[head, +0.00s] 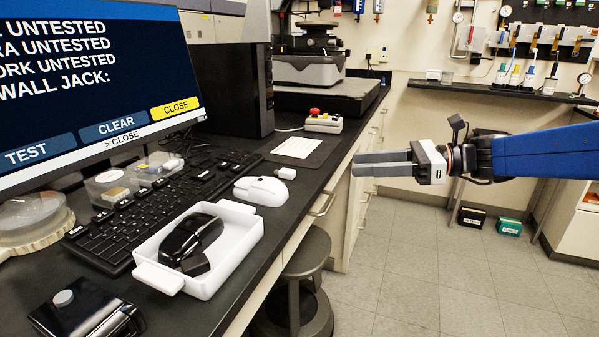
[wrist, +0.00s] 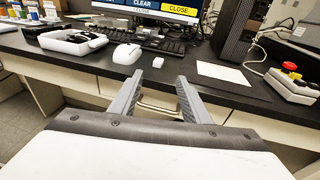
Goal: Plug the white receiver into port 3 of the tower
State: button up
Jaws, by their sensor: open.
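The white receiver (head: 286,173) is a small block lying on the black bench just right of the white mouse (head: 260,190). In the wrist view the receiver (wrist: 147,60) lies beyond my fingertips, next to the mouse (wrist: 126,54). The black tower (head: 232,90) stands at the back of the bench, right of the monitor; it also shows in the wrist view (wrist: 236,28). Its numbered ports cannot be made out. My gripper (head: 356,163) is open and empty, held out in front of the bench edge, apart from the receiver; its fingers (wrist: 158,84) are spread.
A white tray (head: 250,238) holds a black mouse and a small dark block. A keyboard (head: 128,206), a white sheet (head: 297,147) and a box with a red button (head: 323,121) are on the bench. A stool (head: 305,256) stands before it.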

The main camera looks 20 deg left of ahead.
send_near(293, 171)
jog(key=a, duration=0.4)
jog(key=shift+s+a, duration=0.1)
jog(key=shift+s, duration=0.1)
jog(key=shift+s+a+f, duration=0.1)
jog(key=shift+a+f, duration=0.15)
jog(key=shift+a, duration=0.6)
jog(key=shift+s+a+f, duration=0.1)
jog(key=shift+a+f, duration=0.1)
jog(key=shift+a, duration=0.6)
jog(key=shift+s+a+f, duration=0.1)
jog(key=shift+a+f, duration=0.15)
jog(key=shift+a, duration=0.6)
grip_shut()
